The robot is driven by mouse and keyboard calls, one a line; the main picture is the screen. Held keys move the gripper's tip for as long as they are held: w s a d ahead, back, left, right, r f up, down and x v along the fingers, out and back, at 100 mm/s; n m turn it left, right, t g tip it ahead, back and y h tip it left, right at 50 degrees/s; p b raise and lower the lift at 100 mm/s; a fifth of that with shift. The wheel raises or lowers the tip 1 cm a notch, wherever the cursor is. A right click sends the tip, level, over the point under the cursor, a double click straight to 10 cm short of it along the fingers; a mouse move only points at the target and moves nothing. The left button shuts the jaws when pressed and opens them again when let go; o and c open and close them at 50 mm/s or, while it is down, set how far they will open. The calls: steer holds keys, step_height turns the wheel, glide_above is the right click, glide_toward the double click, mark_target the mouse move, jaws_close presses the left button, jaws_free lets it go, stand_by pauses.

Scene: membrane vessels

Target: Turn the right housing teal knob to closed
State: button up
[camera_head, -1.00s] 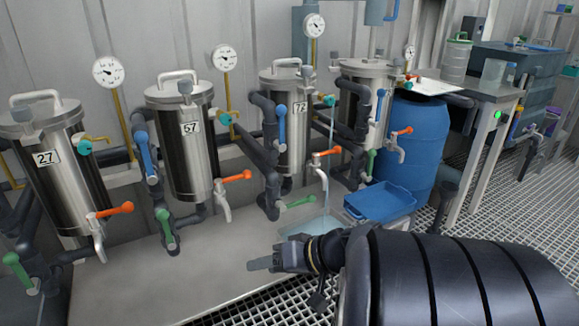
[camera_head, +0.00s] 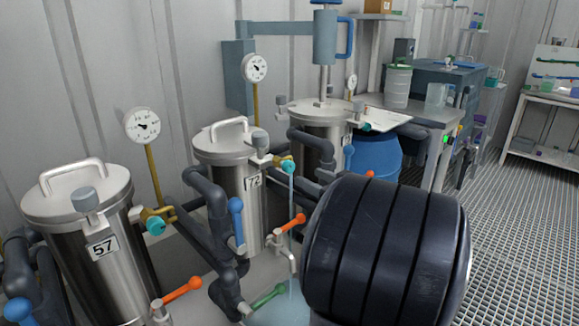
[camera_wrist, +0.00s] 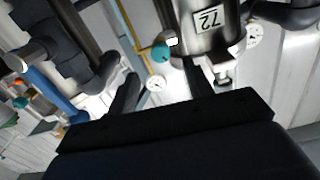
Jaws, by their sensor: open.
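The steel housing labelled 72 (camera_head: 232,205) has a teal knob (camera_head: 288,167) on its upper right side, and a thin water stream (camera_head: 291,215) falls from beside it. In the head view my black arm hides the gripper.
Housing 57 (camera_head: 115,265) and its teal knob (camera_head: 155,225) stand at left. Blue (camera_head: 236,220), orange (camera_head: 290,223) and green (camera_head: 268,295) handles crowd the pipes. A pressure gauge (camera_head: 254,68) rises behind housing 72. A blue barrel (camera_head: 377,157) stands beyond. Grated floor at right is open.

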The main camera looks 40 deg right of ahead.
mark_target(292, 169)
steer(key=w, duration=0.8)
steer(key=shift+a, duration=0.35)
steer(key=shift+c, duration=0.6)
steer(key=c, duration=0.9)
